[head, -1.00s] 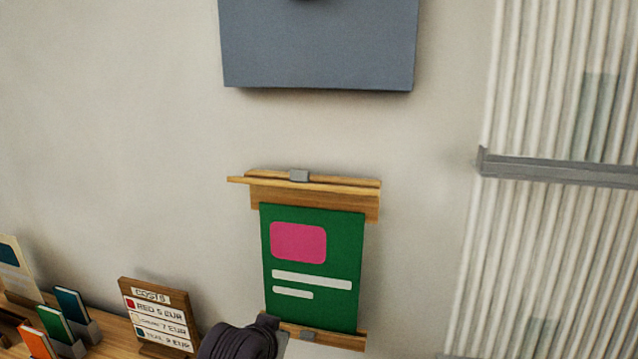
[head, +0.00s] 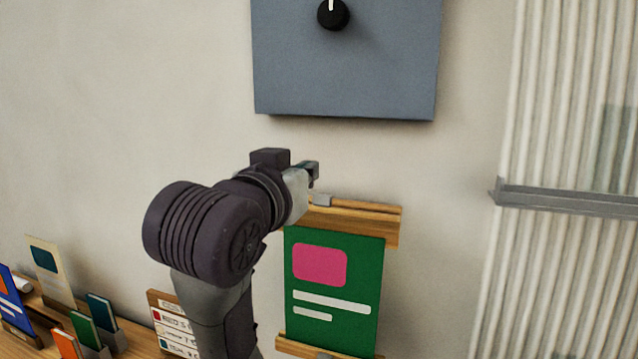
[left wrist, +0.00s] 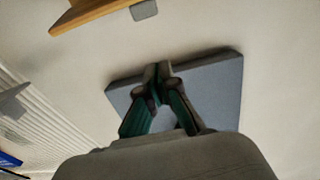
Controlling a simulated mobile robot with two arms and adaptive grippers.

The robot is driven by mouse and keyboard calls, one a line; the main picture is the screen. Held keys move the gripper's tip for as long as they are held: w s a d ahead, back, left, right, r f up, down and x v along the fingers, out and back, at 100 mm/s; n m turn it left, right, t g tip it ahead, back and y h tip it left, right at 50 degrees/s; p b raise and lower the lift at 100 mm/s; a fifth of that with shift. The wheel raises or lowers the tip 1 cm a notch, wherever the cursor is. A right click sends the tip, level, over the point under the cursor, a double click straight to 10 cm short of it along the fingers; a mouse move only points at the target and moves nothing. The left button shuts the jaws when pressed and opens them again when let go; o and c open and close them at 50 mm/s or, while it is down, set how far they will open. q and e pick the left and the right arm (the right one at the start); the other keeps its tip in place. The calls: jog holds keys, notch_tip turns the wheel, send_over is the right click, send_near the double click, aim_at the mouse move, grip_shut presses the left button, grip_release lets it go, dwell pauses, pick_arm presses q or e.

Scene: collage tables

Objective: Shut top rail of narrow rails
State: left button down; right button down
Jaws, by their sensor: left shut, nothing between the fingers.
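The top rail (head: 365,222) is a wooden strip on the wall, with a thin wooden front bar (head: 375,206) and a grey clip (head: 322,200). A green poster (head: 335,285) with a pink patch hangs below it. My left gripper (head: 313,171) is shut and empty, just above the rail's left part. My arm hides the rail's left end, so I cannot tell there whether the bar stands off. In the left wrist view the shut fingers (left wrist: 158,73) are in front of a grey panel, and the rail (left wrist: 95,14) and clip (left wrist: 144,10) are at the top. My right gripper is not in view.
The grey wall panel (head: 345,70) with a black knob (head: 333,14) is above the rail. The bottom rail (head: 300,347) is under the poster. A price sign (head: 172,320) and several cards are at lower left. A grey bar (head: 565,199) crosses the ribbed surface at right.

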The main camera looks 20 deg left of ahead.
aim_at(321, 203)
pick_arm(q)
jog(key=w+p, duration=0.1)
jog(key=w, duration=0.2)
jog(key=w+p, duration=0.1)
jog(key=w, duration=0.2)
jog(key=shift+d+r, duration=0.15)
notch_tip(321, 203, down, 3)
jog(key=shift+r+p, duration=0.1)
jog(key=shift+p, duration=0.7)
jog(key=shift+s+f, duration=0.35)
jog(key=shift+f, duration=0.35)
jog(key=shift+f, duration=0.1)
